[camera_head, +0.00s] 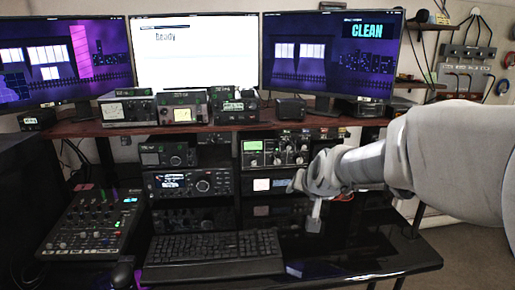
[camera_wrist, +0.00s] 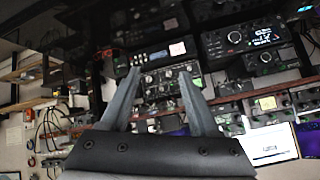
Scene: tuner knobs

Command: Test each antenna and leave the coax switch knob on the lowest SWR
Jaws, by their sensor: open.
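A tuner-like unit (camera_head: 276,150) with a lit green meter and several knobs sits under the desk shelf, right of centre. It also shows in the wrist view (camera_wrist: 166,84), partly behind my fingers. I cannot tell which knob is the coax switch, and the meter readings are too small to read. My gripper (camera_head: 315,213) is in front of the lower right rack, below that unit. In the wrist view my gripper (camera_wrist: 160,72) has its two fingers spread with nothing between them. The fingers point towards the radio fronts, and I see no contact with a knob.
A keyboard (camera_head: 213,247) and a mixer (camera_head: 90,222) lie on the desk. A radio (camera_head: 190,183) with a lit display sits left of the tuner unit. The middle monitor (camera_head: 195,60) reads "Ready"; the right monitor (camera_head: 330,60) reads "CLEAN". Several small meters stand on the shelf (camera_head: 75,129).

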